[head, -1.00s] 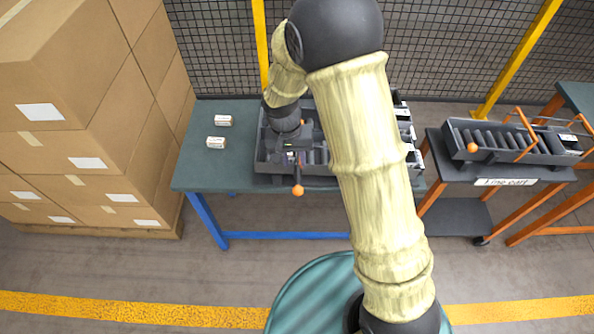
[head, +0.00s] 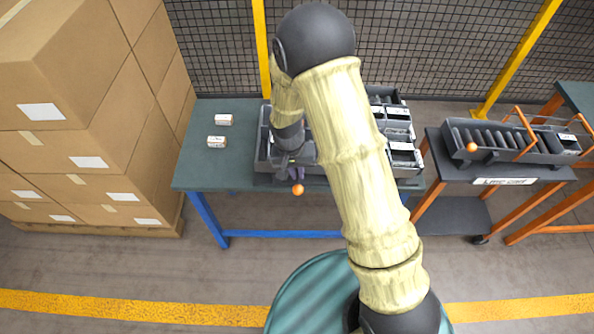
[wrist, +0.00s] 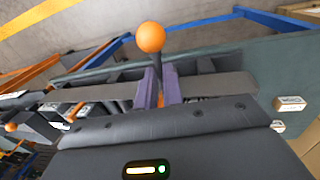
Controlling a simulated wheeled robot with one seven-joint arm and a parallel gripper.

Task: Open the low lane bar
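The low lane bar shows its orange ball knob (head: 298,189) at the front edge of the lane tray (head: 261,150) on the green table. In the wrist view the orange ball (wrist: 151,37) stands just beyond my fingertips on a dark stem (wrist: 156,68). My gripper (wrist: 160,85) has its two purple fingers close together, one on each side of that stem. The gap is narrow, and I cannot tell whether both fingers press on the stem. In the head view my gripper (head: 292,170) is behind the knob, and my arm hides much of the tray.
Two small white-and-brown boxes (head: 224,119) (head: 216,142) lie on the table's left side. Stacked cartons (head: 90,120) stand at left. A cart (head: 500,172) with another orange-knobbed roller tray (head: 540,158) stands at right. A mesh fence (head: 215,50) is behind.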

